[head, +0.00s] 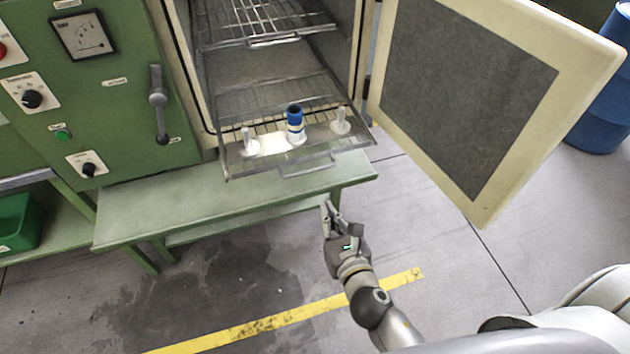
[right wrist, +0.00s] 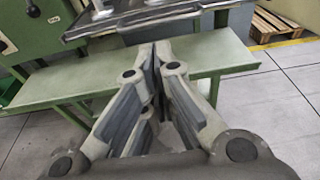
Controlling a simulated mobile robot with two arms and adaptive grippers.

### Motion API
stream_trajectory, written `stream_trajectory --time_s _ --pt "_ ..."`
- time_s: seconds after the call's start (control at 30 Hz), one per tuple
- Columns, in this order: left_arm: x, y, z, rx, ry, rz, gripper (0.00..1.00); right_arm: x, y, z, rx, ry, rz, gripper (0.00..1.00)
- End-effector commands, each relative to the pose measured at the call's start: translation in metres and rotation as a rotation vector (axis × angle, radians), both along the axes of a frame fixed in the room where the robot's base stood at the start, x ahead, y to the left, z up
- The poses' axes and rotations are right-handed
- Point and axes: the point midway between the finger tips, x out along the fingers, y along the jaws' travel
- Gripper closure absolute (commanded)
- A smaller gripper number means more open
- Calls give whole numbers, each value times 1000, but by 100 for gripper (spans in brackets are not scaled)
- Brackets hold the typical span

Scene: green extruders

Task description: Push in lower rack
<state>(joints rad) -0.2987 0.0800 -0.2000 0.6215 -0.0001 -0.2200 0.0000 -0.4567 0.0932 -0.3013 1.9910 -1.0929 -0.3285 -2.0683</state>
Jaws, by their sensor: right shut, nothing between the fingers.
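The lower rack (head: 232,166) is a wire rack pulled part way out of the open oven chamber, over the green bench. It carries a plate with two white pegs and a blue-and-white cylinder (head: 295,122) standing between them. A handle (head: 307,168) hangs at its front edge. My right gripper (head: 328,206) is shut and empty, below and in front of the rack, apart from it, near the bench's front edge. In the right wrist view, its fingertips (right wrist: 154,50) meet, and the rack's front (right wrist: 112,18) shows beyond them. My left gripper is out of view.
An upper wire rack (head: 262,24) sits inside the chamber. The oven door (head: 470,90) stands open at the right. The green bench (head: 170,203) is below the rack. A control panel with a lever (head: 158,104) is at the left. A blue barrel (head: 603,105) stands far right.

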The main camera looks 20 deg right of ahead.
Motion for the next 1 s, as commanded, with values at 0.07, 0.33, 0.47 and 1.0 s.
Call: stream_trajectory --time_s 0.07,0.33,0.47,1.0 --pt "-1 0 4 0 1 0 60 15 0 0 1 -2 -2 100" --pt "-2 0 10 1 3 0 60 65 2 -12 4 -1 -2 100" --pt "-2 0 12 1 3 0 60 87 2 -16 5 0 -2 100" --pt "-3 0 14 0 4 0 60 117 3 -24 4 1 -1 100"
